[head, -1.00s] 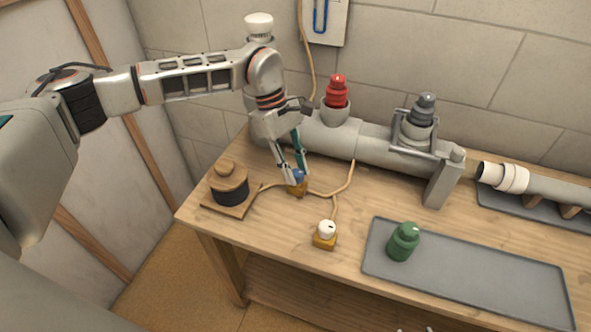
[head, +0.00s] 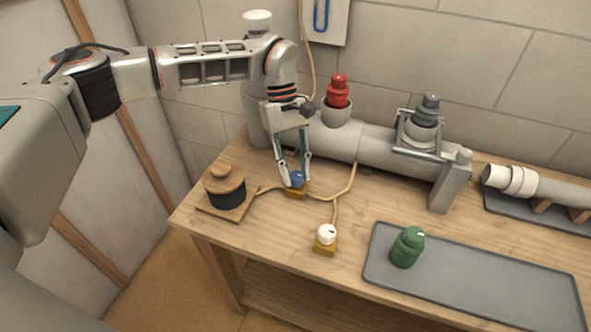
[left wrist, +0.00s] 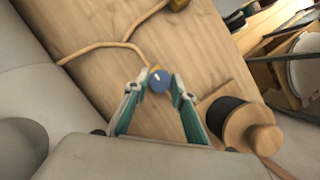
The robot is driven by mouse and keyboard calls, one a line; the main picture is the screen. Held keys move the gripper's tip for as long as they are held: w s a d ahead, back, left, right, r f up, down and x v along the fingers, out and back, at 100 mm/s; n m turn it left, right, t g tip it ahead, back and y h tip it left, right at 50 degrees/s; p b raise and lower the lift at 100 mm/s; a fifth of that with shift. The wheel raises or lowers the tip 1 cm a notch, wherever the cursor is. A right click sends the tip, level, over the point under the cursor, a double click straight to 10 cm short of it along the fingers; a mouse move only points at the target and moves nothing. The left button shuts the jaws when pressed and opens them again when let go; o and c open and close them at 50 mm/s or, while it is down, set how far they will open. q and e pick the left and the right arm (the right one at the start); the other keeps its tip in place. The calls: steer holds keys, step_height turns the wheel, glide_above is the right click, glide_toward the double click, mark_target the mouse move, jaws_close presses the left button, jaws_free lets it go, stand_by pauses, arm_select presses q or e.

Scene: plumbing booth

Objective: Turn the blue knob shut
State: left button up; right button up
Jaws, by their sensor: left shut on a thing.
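The blue knob (head: 297,178) sits on a small yellow-brown base (head: 296,192) on the wooden table. In the left wrist view the blue knob (left wrist: 160,80) shows a pale mark on its top. My left gripper (head: 294,183) reaches down to it from above, with a fingertip on each side. In the left wrist view the fingers of my left gripper (left wrist: 155,92) close around the knob. My right gripper is not clearly in view.
A white knob (head: 326,234) on a similar base stands nearby, joined by tan cords. A black spool (head: 225,190) with a wooden top stands to the left. A green fitting (head: 407,247) stands on a grey tray (head: 480,275). A grey pipe (head: 375,145) with a red plug (head: 339,91) runs behind.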

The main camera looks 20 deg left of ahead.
arm_select(q)
steer(key=o, duration=1.1)
steer(key=v, duration=1.2)
